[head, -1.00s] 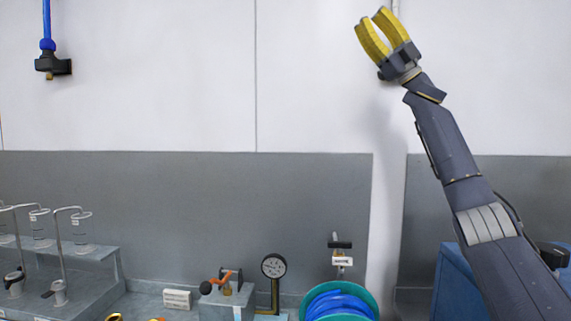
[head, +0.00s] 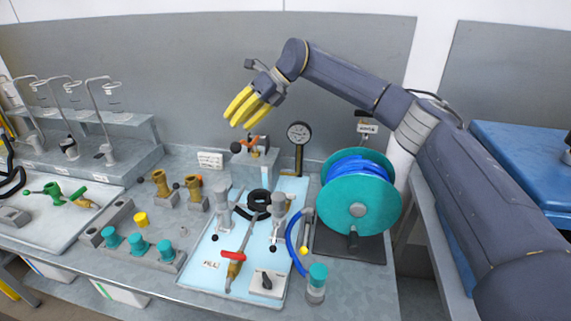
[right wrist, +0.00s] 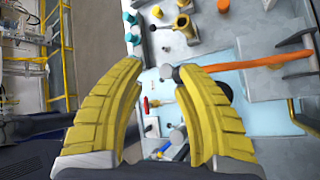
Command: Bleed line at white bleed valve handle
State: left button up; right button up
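My right gripper (head: 241,122) is open and empty, its yellow fingers above the back of the bench. In the right wrist view its fingertips (right wrist: 160,70) stand well apart, with nothing between them touching both. I cannot clearly pick out a white bleed valve handle. Valve fittings stand on a pale blue tray (head: 205,268): two grey upright fittings (head: 223,208) (head: 278,209) and a red-handled brass valve (head: 233,256). A grey block (head: 256,166) with an orange-handled valve stands behind them, below my fingers; its orange handle (right wrist: 265,62) also shows in the right wrist view. My left gripper is out of view.
A pressure gauge (head: 299,133) rises behind the tray. A teal reel of blue hose (head: 372,206) stands to its right. Teal-capped fittings (head: 138,244) and brass fittings (head: 193,188) stand to the left. Blue container (head: 520,150) at far right.

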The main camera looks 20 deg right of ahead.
jog(key=s+d+f+n+g+h, duration=0.1)
jog(key=d+f+n+h, duration=0.1)
jog(key=f, duration=0.3)
jog(key=s+d+f+n+h, duration=0.1)
jog(key=d+f+h, duration=0.1)
jog(key=d+f, duration=0.15)
jog(key=n+h, duration=0.2)
jog(key=h, duration=0.3)
send_over(287, 193)
notch_tip(287, 193, down, 2)
notch_tip(287, 193, down, 17)
jog(key=shift+f, duration=0.1)
grip_shut()
